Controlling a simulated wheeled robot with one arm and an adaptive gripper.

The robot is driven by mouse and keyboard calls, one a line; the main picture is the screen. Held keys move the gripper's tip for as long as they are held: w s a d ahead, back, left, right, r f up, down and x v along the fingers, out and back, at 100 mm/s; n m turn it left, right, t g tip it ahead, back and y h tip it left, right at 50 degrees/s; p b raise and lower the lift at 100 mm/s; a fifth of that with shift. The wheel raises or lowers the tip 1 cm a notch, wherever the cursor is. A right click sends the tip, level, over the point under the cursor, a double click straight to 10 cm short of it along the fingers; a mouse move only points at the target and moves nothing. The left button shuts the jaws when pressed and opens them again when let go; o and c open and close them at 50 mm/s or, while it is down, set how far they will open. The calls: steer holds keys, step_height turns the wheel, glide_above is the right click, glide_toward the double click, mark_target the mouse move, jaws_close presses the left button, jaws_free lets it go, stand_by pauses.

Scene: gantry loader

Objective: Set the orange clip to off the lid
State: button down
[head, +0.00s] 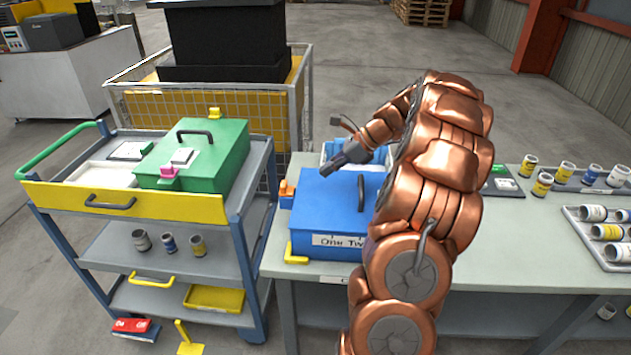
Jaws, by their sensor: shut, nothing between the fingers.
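The blue box (325,212) stands on the workbench with its lid down; a dark handle (361,193) is on the lid and a label is on its front. The orange clip (287,188) is at the box's left edge, toward the back. I cannot tell whether it presses on the lid. A yellow clip (296,255) is at the front left corner and stands out to the left. My gripper (327,169) is shut and empty, above the back of the lid, to the right of the orange clip and apart from it. My arm hides the box's right side.
A blue-framed cart (130,203) with a green box (205,160) stands left of the workbench (500,225). A wire cage (215,110) is behind. Several cans and a tray (588,232) are on the bench at right. A light bin shows behind the blue box.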

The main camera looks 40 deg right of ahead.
steer(key=v, duration=0.3)
stand_by(0.6)
steer(key=s+a+r+n+g, duration=0.1)
steer(key=s+a+n+g, duration=0.2)
steer(key=a, duration=0.6)
steer(key=s+a+n+g, duration=0.1)
steer(key=s+a+n, duration=0.1)
steer(key=a+n, duration=0.55)
steer(key=s+a+r+n+g, duration=0.1)
steer(key=s+a+n+g, duration=0.15)
steer(key=a, duration=0.85)
steer(key=s+a+f+n+h, duration=0.1)
steer(key=s+a+n+h, duration=0.1)
steer(key=s+n, duration=0.2)
steer(key=s+a+f+n+g+h, duration=0.1)
steer(key=s+n, duration=0.4)
steer(key=s, duration=0.6)
steer(key=s+a+f+n+h, duration=0.2)
steer(key=s+n, duration=0.3)
steer(key=s, duration=0.3)
steer(key=shift+s+a+f+g+h, duration=0.25)
steer(key=shift+a+f+g+h, duration=0.1)
steer(key=shift+a+h, duration=0.4)
